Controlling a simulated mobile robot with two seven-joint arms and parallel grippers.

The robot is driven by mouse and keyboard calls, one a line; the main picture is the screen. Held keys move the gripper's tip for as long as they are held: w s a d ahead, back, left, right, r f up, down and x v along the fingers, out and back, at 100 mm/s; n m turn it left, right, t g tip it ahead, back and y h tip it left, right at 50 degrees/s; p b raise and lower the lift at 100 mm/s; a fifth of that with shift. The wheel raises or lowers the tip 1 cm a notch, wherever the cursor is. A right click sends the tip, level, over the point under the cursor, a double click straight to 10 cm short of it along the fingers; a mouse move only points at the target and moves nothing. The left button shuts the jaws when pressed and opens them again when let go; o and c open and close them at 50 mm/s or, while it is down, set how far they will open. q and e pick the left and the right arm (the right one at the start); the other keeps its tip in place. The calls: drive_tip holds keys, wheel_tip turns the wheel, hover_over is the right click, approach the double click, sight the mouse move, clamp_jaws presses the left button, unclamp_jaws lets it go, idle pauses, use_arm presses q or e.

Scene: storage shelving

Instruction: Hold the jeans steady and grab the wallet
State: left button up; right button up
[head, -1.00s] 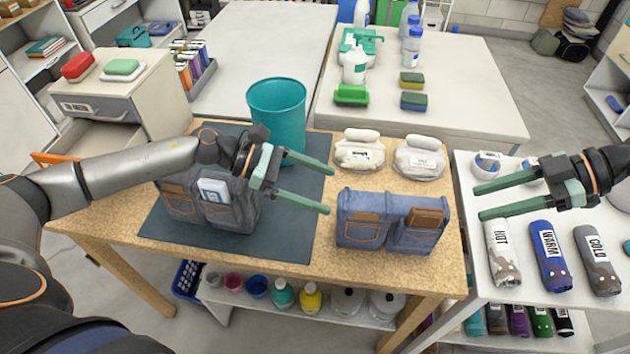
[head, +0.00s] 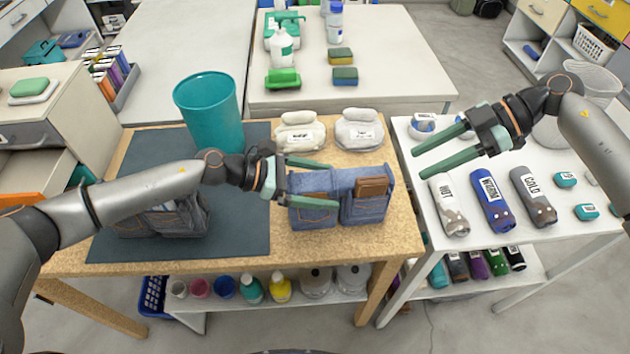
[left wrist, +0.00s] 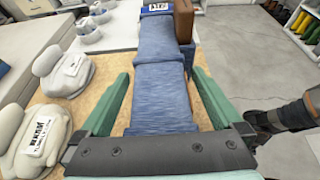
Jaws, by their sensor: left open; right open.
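Folded blue jeans (head: 363,210) stand on the wooden table, right of the dark mat. A brown wallet (head: 373,186) sticks out of the right pocket of these jeans. My left gripper (head: 335,184) is open at the left part of the jeans. In the left wrist view, the jeans (left wrist: 158,98) run between its two open fingers, and the brown wallet (left wrist: 183,20) shows at the far end. My right gripper (head: 416,164) is open and empty, right of the jeans, above the gap between the tables, its fingers pointing left.
Darker jeans (head: 185,220) lie on the mat (head: 245,225), partly hidden by my left arm. A teal bin (head: 210,112) stands behind. Two white labelled bundles (head: 300,133) (head: 359,131) lie behind the blue jeans. Rolled cloths (head: 492,200) lie on the white table at right.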

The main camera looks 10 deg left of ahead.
use_arm(q)
drive_tip(key=shift+c, duration=0.4)
clamp_jaws()
idle(0.4)
idle(0.5)
